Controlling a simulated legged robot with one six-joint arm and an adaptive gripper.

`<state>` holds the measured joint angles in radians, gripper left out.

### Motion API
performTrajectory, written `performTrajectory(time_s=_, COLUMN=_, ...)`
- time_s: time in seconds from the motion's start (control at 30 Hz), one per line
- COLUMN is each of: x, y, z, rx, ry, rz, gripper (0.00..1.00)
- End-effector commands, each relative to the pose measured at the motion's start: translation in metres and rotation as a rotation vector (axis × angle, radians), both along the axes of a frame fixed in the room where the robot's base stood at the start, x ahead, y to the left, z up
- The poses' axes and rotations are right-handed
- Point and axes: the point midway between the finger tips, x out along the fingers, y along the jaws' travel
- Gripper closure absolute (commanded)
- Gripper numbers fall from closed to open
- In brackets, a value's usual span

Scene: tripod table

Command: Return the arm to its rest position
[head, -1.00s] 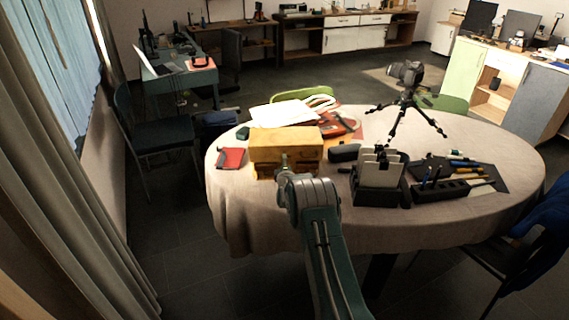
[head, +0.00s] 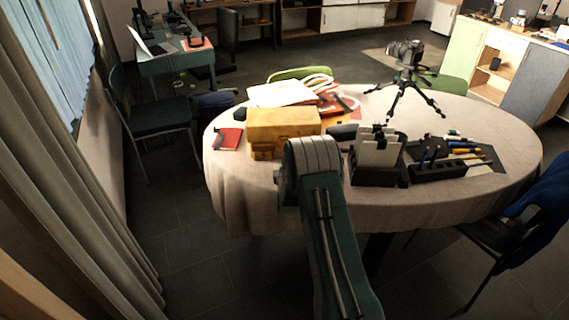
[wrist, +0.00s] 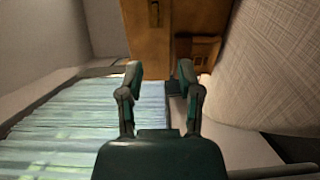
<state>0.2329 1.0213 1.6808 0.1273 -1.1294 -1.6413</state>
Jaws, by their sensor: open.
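In the head view my arm (head: 330,235) reaches up from the bottom edge, and its raised joint stands in front of the round table (head: 235,195). My gripper is hidden behind the arm there. In the wrist view my gripper (wrist: 160,70) is open, its two dark green fingers apart with nothing between them. Beyond the fingertips is a brown wooden surface (wrist: 160,40), with pale blue-green slats to the left. I cannot tell how far these are from the fingers.
On the table stand a yellow wooden box (head: 283,123), a red notebook (head: 228,139), a black holder with cards (head: 377,175), a tool rack (head: 440,172) and a camera on a tripod (head: 405,90). A dark chair (head: 158,118) stands left; curtains (head: 60,150) hang at the far left.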

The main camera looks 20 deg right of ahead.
Motion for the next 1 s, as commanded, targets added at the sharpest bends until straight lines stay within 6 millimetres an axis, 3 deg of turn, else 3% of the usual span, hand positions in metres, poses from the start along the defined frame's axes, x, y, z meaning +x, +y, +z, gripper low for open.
performTrajectory(time_s=0.17, x=-0.010, y=0.004, z=0.000, rx=0.000, ry=0.001, rz=0.000, gripper=0.54)
performTrajectory(time_s=0.67, x=-0.010, y=0.004, z=0.002, rx=0.005, ry=0.000, rz=0.002, gripper=0.54)
performTrajectory(time_s=0.77, x=-0.008, y=0.009, z=0.018, rx=0.047, ry=0.006, rz=0.011, gripper=0.54)
performTrajectory(time_s=1.0, x=-0.016, y=0.039, z=0.090, rx=0.300, ry=0.070, rz=0.050, gripper=0.54)
